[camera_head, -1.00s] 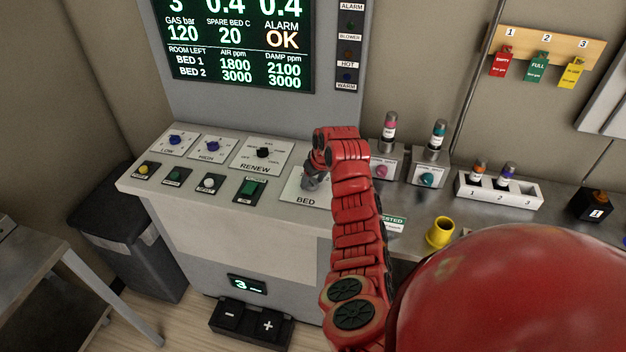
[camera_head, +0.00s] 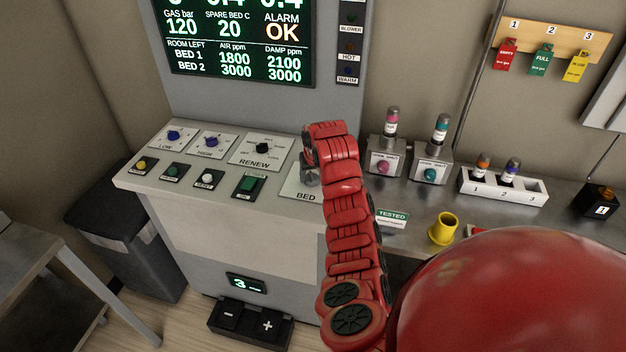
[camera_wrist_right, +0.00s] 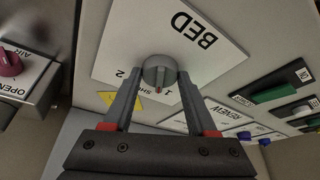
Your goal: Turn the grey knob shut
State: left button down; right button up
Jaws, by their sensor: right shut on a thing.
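The grey knob (camera_wrist_right: 159,71) is round and sits on the white BED plate (camera_wrist_right: 205,70). In the right wrist view its red mark points to the bottom of the picture, near the "1" and the SHUT label. My right gripper (camera_wrist_right: 159,76) has one finger on each side of the knob and is shut on it. In the head view my right gripper (camera_head: 308,174) is over the BED plate (camera_head: 294,193), and the red arm and gripper hide the knob there. My left gripper is not in view.
The RENEW dial (camera_head: 262,149) is left of my arm, with several buttons and knobs beyond. Two OPEN valve boxes (camera_head: 384,163) with capped vials stand to the right. A yellow cup (camera_head: 444,229) and a white vial rack (camera_head: 508,192) are on the counter.

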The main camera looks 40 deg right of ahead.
jog(key=m+b, duration=0.3)
jog(key=m+g+h+b, duration=0.1)
jog(key=b, duration=0.1)
jog(key=shift+w+a+f, duration=0.1)
jog(key=shift+a+f, duration=0.1)
jog(key=shift+f, duration=0.1)
jog(key=shift+r+m+h+b, duration=0.25)
jog(key=shift+m+h+b, duration=0.05)
jog(key=shift+m+b, duration=0.35)
jog(key=o, duration=1.4)
jog(key=shift+c, duration=0.2)
jog(key=shift+a+r, duration=0.1)
jog(key=shift+r, duration=0.2)
jog(key=p+v, duration=0.1)
jog(key=v, duration=1.5)
jog(key=shift+r, duration=0.4)
